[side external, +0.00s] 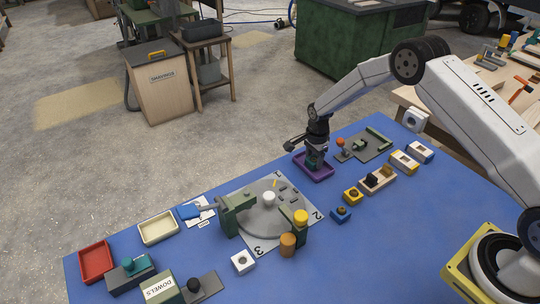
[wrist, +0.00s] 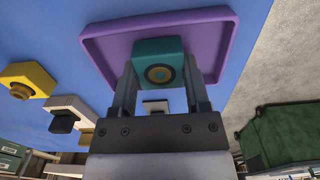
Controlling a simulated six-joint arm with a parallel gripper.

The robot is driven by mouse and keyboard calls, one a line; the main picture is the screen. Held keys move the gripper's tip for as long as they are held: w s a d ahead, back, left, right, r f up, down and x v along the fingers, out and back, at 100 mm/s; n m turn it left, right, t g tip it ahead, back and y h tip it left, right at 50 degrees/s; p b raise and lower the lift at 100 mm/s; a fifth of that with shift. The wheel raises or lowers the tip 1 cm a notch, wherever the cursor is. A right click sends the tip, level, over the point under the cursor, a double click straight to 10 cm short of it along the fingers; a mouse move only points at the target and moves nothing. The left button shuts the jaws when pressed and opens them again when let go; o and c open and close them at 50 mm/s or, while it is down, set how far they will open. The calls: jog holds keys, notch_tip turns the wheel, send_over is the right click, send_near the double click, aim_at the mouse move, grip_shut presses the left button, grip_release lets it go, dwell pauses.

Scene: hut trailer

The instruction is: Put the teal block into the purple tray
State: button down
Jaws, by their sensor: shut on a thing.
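The teal block (wrist: 157,62) is between my gripper's two fingers, with a round ringed mark on its near face. My gripper (wrist: 160,88) is shut on it. The purple tray (wrist: 105,53) lies behind the block in the wrist view, and the block overlaps its inner area there. In the side external view my gripper (side external: 316,163) points down over the purple tray (side external: 325,174), low at its floor. The block is mostly hidden there by the fingers. I cannot tell whether it touches the tray floor.
A grey board (side external: 365,145) with small parts lies right of the purple tray. Yellow block (side external: 353,195) and several other blocks stand in front. A round numbered fixture (side external: 262,222) is at left. A red tray (side external: 96,261) and cream tray (side external: 158,228) lie far left.

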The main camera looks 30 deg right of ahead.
aim_at(314, 159)
grip_release()
jog(key=shift+r, duration=0.1)
jog(key=shift+r, duration=3.8)
jog(key=shift+s+a+r+n, duration=0.1)
jog(key=shift+s+r+n, duration=0.2)
jog(key=shift+r, duration=0.15)
jog(key=s+a+r+n+t, duration=0.1)
jog(key=s+r+n, duration=0.2)
jog(key=s+n, duration=0.2)
jog(key=s+a+r+n, duration=0.2)
jog(key=s+r+n, duration=0.2)
jog(key=s, duration=0.8)
jog(key=s+a+r+n+t, duration=0.1)
jog(key=s+r+n, duration=0.2)
jog(key=s+n, duration=0.5)
jog(key=shift+s+a+r+t, duration=0.15)
jog(key=shift+a+r+t, duration=0.15)
jog(key=shift+a, duration=0.1)
